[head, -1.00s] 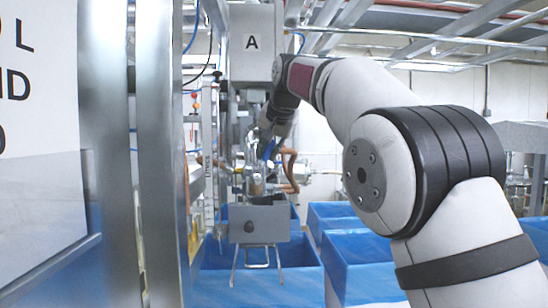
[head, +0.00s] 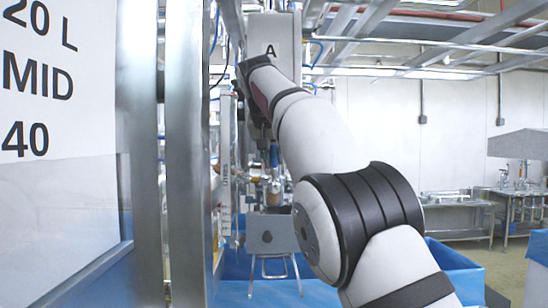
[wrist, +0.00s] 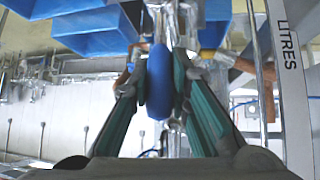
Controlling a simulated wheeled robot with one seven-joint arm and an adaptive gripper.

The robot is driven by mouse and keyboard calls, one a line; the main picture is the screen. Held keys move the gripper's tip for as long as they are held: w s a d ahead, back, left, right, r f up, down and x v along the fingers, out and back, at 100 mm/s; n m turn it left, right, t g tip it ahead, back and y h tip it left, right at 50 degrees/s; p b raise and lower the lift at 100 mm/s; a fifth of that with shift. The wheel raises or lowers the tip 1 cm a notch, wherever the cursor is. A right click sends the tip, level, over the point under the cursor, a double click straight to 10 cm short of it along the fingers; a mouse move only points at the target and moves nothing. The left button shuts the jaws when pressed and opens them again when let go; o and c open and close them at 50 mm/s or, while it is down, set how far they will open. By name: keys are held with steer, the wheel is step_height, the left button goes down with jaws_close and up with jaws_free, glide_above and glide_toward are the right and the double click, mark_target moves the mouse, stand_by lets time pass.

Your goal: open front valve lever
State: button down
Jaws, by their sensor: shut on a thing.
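The front valve lever has a rounded blue handle (wrist: 160,82), seen in the middle of the wrist view. My gripper (wrist: 159,76) has a finger on each side of this handle and is shut on it. In the head view my arm reaches to the machine below the grey box marked A (head: 272,38). The gripper and lever are small and mostly hidden by my arm there, with only a bit of blue (head: 274,155) showing. The valve body behind the handle is partly covered in the wrist view.
A metal post (head: 186,180) and a signboard (head: 60,110) stand close on the left. A grey plate with wire legs (head: 271,233) sits below the valve, above blue bins (head: 455,262). A scale marked LITRES (wrist: 287,60) stands beside my gripper. Open floor and tables (head: 455,212) show at right.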

steer(key=shift+a+f, duration=0.1)
steer(key=shift+f, duration=0.15)
